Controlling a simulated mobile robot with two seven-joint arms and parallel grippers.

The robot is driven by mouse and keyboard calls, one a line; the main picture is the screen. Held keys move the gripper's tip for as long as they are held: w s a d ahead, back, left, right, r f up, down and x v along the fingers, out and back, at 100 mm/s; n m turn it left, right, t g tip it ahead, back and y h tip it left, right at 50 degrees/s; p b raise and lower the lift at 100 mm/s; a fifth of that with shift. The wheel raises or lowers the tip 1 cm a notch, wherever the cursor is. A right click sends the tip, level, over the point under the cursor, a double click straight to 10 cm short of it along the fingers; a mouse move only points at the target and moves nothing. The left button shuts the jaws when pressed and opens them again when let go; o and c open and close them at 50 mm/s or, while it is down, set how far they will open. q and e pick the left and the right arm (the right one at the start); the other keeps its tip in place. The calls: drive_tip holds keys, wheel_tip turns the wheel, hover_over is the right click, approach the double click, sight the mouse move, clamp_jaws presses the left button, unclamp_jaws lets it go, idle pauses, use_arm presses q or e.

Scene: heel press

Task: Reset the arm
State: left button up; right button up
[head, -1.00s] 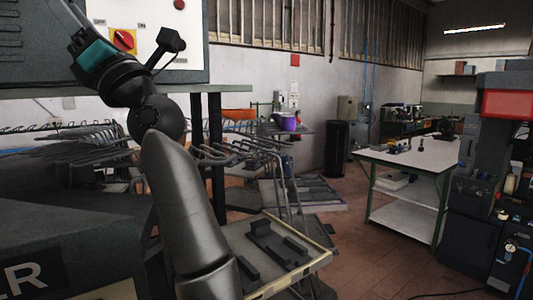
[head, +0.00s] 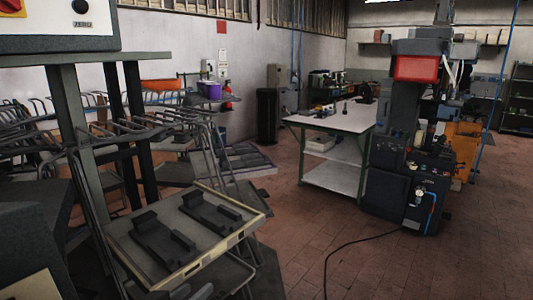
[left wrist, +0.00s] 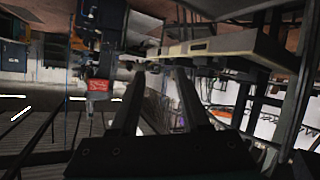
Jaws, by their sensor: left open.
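My left gripper (left wrist: 160,74) shows in the left wrist view with its two dark fingers apart and nothing between them. It is in open air, with the workshop beyond it upside down. I cannot make out my left arm or gripper in the head view. My right gripper is in neither current view.
In the head view, a tray (head: 238,243) with dark fixtures stands near left, beside metal racks. A white-topped table (head: 338,119) and a machine with a red panel (head: 417,68) stand farther right. A black cable crosses the floor, otherwise clear at front right.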

use_arm(q)
drive_tip(key=s+a+f+m+g+y, duration=0.1)
drive_tip(key=s+f+g+y, duration=0.1)
drive_tip(key=s+f+g, duration=0.55)
drive_tip(key=s+a+f+m+g+y, duration=0.1)
drive_tip(key=s+a+f+g, duration=0.1)
drive_tip(key=s+f, duration=1)
drive_tip(key=s+f+g+b, duration=0.1)
drive_tip(key=s+f+b, duration=0.15)
drive_tip(key=f, duration=1.05)
drive_tip(key=s+f+b, duration=0.2)
drive_tip(key=f+b, duration=0.2)
drive_tip(key=f, duration=0.8)
drive_tip(key=s+a+f+g+b, duration=0.1)
drive_tip(key=s+f+b, duration=0.4)
drive_tip(key=s+f, duration=1)
wheel_tip(320, 180, down, 3)
drive_tip(key=shift+a+f, duration=0.2)
drive_tip(key=shift+a, duration=0.35)
drive_tip(key=shift+s+a, duration=0.1)
drive_tip(key=shift+s, duration=0.15)
